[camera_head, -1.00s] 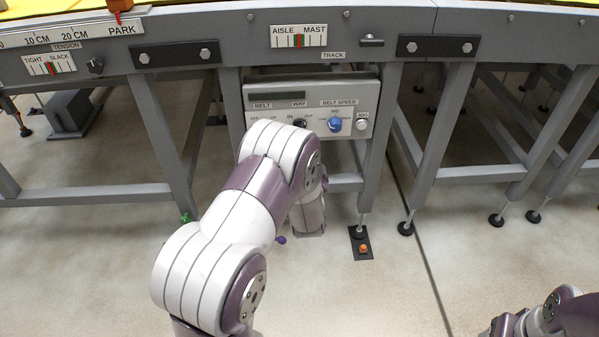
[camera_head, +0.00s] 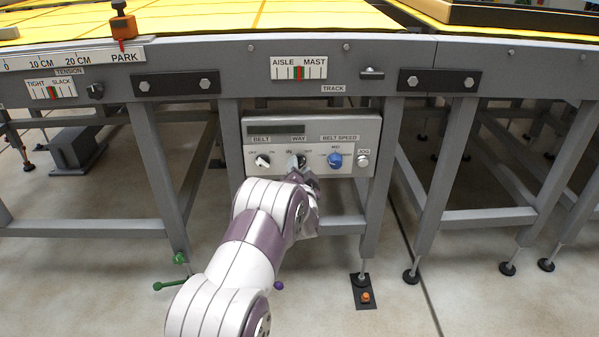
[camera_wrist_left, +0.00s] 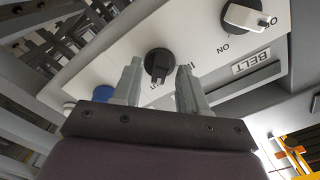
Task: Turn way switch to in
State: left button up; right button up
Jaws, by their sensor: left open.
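The way switch is a black round knob (camera_wrist_left: 158,62) on the grey control panel (camera_head: 256,131). In the left wrist view it sits just past and between my two fingertips. My left gripper (camera_wrist_left: 158,72) is open, one finger on each side of the knob. I cannot tell whether the fingers touch it. In the head view my left gripper (camera_head: 297,165) is at the panel under the WAY label and partly hides the knob. The IN and OUT marks are partly covered. My right gripper is out of view.
The belt switch (camera_head: 263,161) is left of the way switch, the blue belt speed knob (camera_head: 335,160) and jog button (camera_head: 363,160) are right of it. Table legs (camera_head: 376,190) flank the panel. A floor box with an orange button (camera_head: 365,297) stands below.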

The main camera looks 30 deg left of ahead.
pick_arm(q)
grip_shut()
jog(key=shift+n, duration=0.3)
jog(key=n, duration=1.2)
jog(key=shift+f, duration=0.15)
jog(key=n+b, duration=0.1)
jog(key=n, duration=0.4)
jog(key=shift+n, duration=0.3)
